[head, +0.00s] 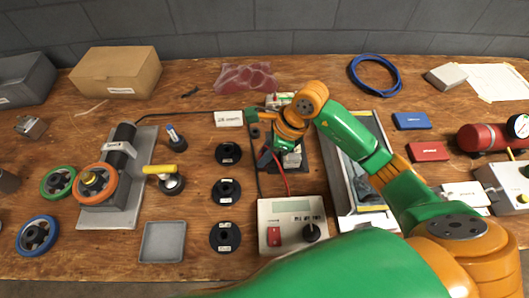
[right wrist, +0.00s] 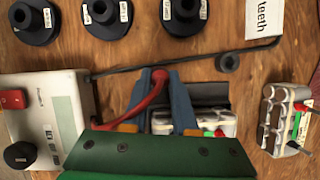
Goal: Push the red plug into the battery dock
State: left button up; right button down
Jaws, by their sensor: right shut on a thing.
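My right gripper (head: 268,157) is over the battery dock (head: 303,165), a dark base holding a pale battery pack. In the right wrist view my right gripper (right wrist: 163,92) has its blue-grey fingers shut around the red plug (right wrist: 159,76). The plug's red lead curves away to the left, towards the charger (head: 291,226). The dock (right wrist: 208,95) and its pack (right wrist: 205,122) lie just right of the fingers, partly hidden by my gripper. The plug's tip is hidden, so I cannot tell whether it touches the dock. My left gripper is not in view.
A second battery pack (right wrist: 285,117) lies apart from the dock, near a "teeth" label (right wrist: 272,18). Several black spools (head: 225,190) stand left of the dock. A long tray (head: 362,180) lies right, under my right arm. A black cable runs beside the dock.

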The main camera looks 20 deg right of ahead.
jog(key=shift+f, duration=0.15)
jog(key=c, duration=0.6)
grip_release()
jog(key=v, duration=0.7)
jog(key=shift+b, duration=0.3)
